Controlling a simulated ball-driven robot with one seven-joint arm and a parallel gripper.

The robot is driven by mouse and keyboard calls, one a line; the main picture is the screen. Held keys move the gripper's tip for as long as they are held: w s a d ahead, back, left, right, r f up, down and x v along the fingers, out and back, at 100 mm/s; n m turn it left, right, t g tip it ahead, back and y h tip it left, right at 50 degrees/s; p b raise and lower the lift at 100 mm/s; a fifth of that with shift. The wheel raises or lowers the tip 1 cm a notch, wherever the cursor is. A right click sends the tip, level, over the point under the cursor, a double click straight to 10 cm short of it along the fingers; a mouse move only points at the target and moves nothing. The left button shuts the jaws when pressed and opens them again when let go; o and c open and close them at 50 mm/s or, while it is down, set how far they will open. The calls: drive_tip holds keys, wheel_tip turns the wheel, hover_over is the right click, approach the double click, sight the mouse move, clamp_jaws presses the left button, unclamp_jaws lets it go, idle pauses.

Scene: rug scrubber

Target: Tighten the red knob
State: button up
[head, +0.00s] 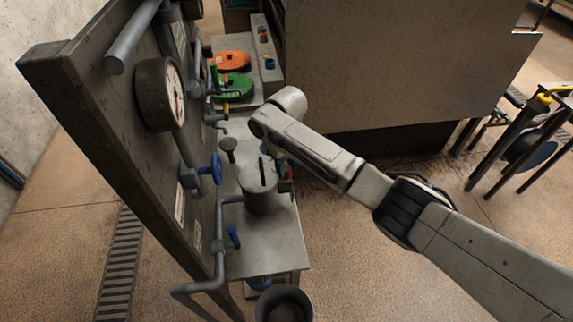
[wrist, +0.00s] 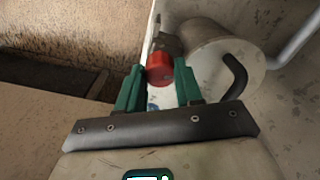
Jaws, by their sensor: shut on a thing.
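The red knob (wrist: 160,68) sits between the two green fingers of my gripper (wrist: 158,75) in the wrist view. The gripper is shut on it, with one finger at each side. The knob is fixed beside a grey metal canister (wrist: 210,45), on a dark fitting. In the head view the canister (head: 259,190) stands on a metal bench, and a small red part of the knob (head: 288,171) shows at its right side. My arm comes in from the right there and hides most of the gripper.
A panel with a gauge (head: 160,94), pipes and a blue valve wheel (head: 216,168) rises left of the bench (head: 270,240). Orange (head: 231,61) and green (head: 233,86) round lids lie farther back. A dark bucket (head: 283,304) stands in front.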

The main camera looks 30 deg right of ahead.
drive_tip(key=shift+c, duration=1.4)
drive_tip(key=shift+n, duration=0.3)
drive_tip(key=n, duration=0.6)
drive_tip(key=shift+p, duration=0.4)
drive_tip(key=n, duration=0.4)
drive_tip(key=shift+w, duration=0.1)
drive_tip(key=n, duration=0.4)
drive_tip(key=shift+n, duration=0.3)
drive_tip(key=n, duration=0.4)
drive_tip(key=shift+r, duration=0.1)
drive_tip(key=n, duration=0.4)
drive_tip(key=shift+w+n, duration=0.1)
drive_tip(key=shift+n, duration=0.2)
